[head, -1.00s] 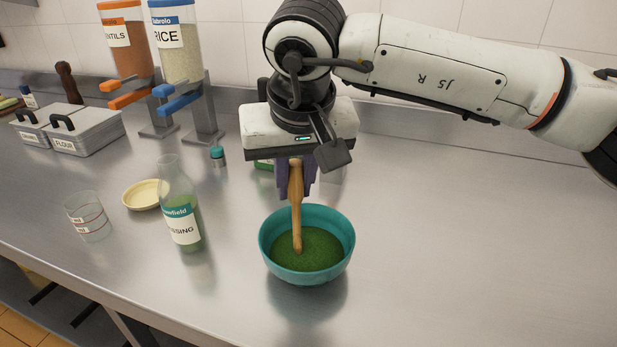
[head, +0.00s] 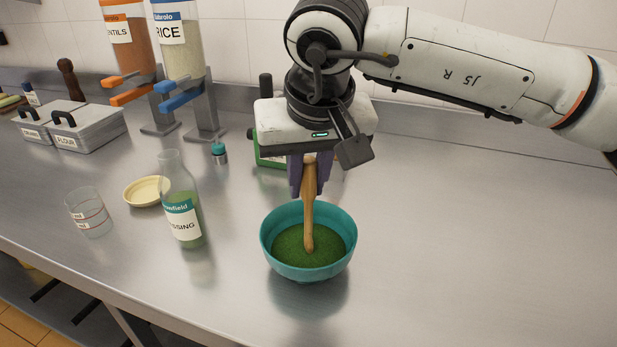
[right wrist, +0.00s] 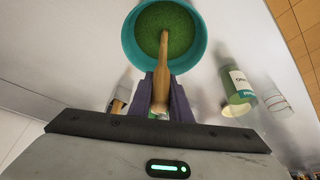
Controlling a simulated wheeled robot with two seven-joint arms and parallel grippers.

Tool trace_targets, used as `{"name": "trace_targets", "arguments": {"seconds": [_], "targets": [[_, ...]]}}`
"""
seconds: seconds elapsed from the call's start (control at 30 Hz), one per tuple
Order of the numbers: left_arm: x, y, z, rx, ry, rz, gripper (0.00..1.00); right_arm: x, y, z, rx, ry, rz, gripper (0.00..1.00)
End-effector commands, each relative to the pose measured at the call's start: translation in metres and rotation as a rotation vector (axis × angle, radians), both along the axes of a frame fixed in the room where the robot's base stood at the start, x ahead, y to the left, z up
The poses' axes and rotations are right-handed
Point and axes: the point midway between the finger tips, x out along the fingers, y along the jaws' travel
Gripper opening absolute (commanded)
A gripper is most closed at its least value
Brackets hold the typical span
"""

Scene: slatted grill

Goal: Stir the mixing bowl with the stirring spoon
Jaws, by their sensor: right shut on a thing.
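The teal mixing bowl (head: 272,256) stands on the steel counter, holding a green mixture (head: 290,246). My right gripper (head: 309,178) is above the bowl's far side, shut on the handle of the wooden stirring spoon (head: 309,210). The spoon is near upright, and its lower end is in the mixture near the middle; its tip is hidden there. In the right wrist view the spoon (right wrist: 162,70) reaches from the purple fingers (right wrist: 160,92) into the bowl (right wrist: 128,42). My left gripper is not in view.
A dressing bottle (head: 182,215) stands left of the bowl, with a cream dish (head: 143,192) and a measuring glass (head: 89,212) farther left. A small teal-capped jar (head: 219,153) and a green box (head: 268,152) are behind. The counter right of the bowl is clear.

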Motion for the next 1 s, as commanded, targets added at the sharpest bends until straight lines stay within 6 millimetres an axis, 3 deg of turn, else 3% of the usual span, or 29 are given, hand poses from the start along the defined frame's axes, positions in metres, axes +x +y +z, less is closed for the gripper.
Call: {"name": "trace_targets", "arguments": {"seconds": [0.27,1.0], "targets": [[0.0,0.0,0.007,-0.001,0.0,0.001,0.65,0.0,0.0,0.009,0.0,-0.001,0.0,0.0],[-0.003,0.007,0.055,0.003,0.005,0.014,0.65,0.0,0.0,0.084,0.001,-0.001,0.0,0.0]]}}
